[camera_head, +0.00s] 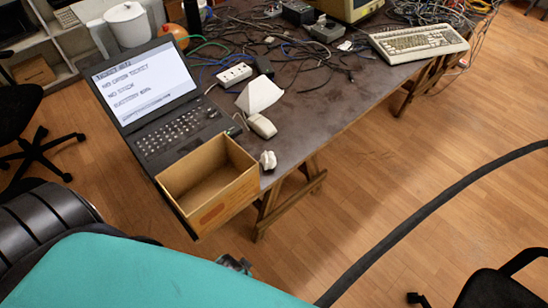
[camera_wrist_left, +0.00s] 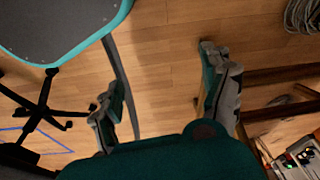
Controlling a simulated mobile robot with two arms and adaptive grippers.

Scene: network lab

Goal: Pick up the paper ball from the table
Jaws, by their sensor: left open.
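The paper ball (camera_head: 268,160) is a small white crumpled lump on the near edge of the dark table (camera_head: 330,95), just right of an open cardboard box (camera_head: 240,187). My left gripper (camera_wrist_left: 161,68) is open in the left wrist view, with only floor between its fingers. The paper ball is not in that view. In the head view, a small grey gripper part shows low in front of the box, partly hidden by a teal part of my body. My right gripper cannot be made out in either view.
A laptop (camera_head: 175,130) stands behind the box. A white mouse (camera_head: 262,126) and a folded white paper (camera_head: 259,94) lie behind the ball. Cables, a power strip (camera_head: 235,75) and a keyboard (camera_head: 418,42) fill the back. Open floor lies right of the table; a chair (camera_head: 495,288) stands bottom right.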

